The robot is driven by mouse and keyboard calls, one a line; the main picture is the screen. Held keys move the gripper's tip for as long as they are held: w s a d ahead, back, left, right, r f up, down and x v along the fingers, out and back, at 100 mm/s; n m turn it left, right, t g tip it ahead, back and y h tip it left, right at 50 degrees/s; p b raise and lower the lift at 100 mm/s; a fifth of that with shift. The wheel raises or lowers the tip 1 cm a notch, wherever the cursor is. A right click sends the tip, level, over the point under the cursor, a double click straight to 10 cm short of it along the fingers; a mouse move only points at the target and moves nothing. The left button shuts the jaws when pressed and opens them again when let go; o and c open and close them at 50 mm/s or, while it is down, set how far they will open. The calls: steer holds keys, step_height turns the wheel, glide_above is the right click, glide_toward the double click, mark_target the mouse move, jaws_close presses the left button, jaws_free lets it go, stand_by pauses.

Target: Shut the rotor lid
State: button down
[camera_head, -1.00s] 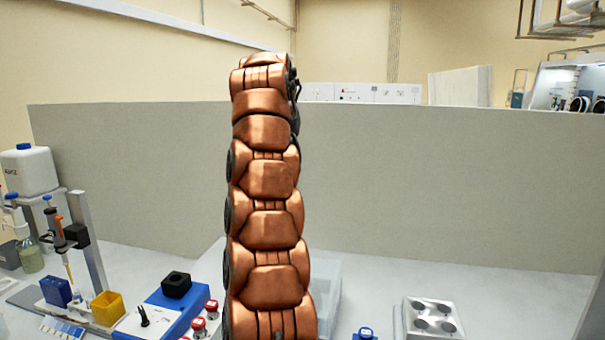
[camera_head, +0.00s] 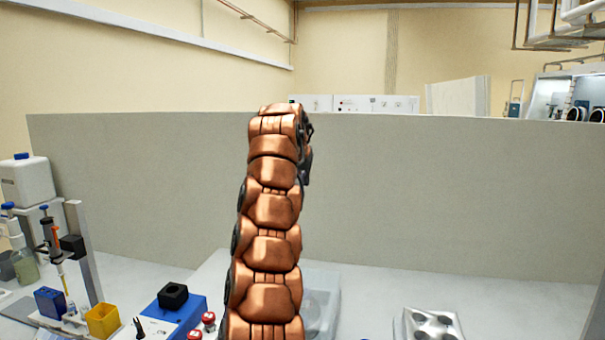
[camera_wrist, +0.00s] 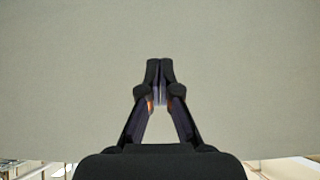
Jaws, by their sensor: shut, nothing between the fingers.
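My gripper (camera_wrist: 160,68) shows in the wrist view with its two dark fingertips together and nothing between them. In the head view my copper arm stands upright in the middle and hides part of the bench; the gripper cannot be made out clearly there. I cannot pick out the rotor lid in any view. A pale, partly clear box (camera_head: 322,297) stands behind my arm, mostly hidden, and I cannot tell whether it holds the rotor.
A tall grey partition (camera_head: 450,195) closes off the back of the bench. At the left are a blue device with a black block (camera_head: 172,296), a yellow box (camera_head: 102,320), a pipette stand (camera_head: 84,255) and a white canister (camera_head: 27,182). A metal block with round wells (camera_head: 432,325) is at the right.

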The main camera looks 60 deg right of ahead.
steer(key=shift+s+a+f+b, duration=0.15)
steer(key=shift+a+f+b, duration=0.05)
steer(key=shift+a+b, duration=0.3)
steer(key=shift+s+a+f+b, duration=0.25)
steer(key=shift+a+b, duration=0.15)
steer(key=shift+a, duration=0.15)
steer(key=shift+s+a+f+b, duration=0.1)
steer(key=shift+a+f+b, duration=0.1)
steer(key=shift+a+b, duration=0.3)
steer(key=shift+a+f+b, duration=0.15)
steer(key=shift+a+b, duration=0.05)
steer(key=shift+b, duration=0.55)
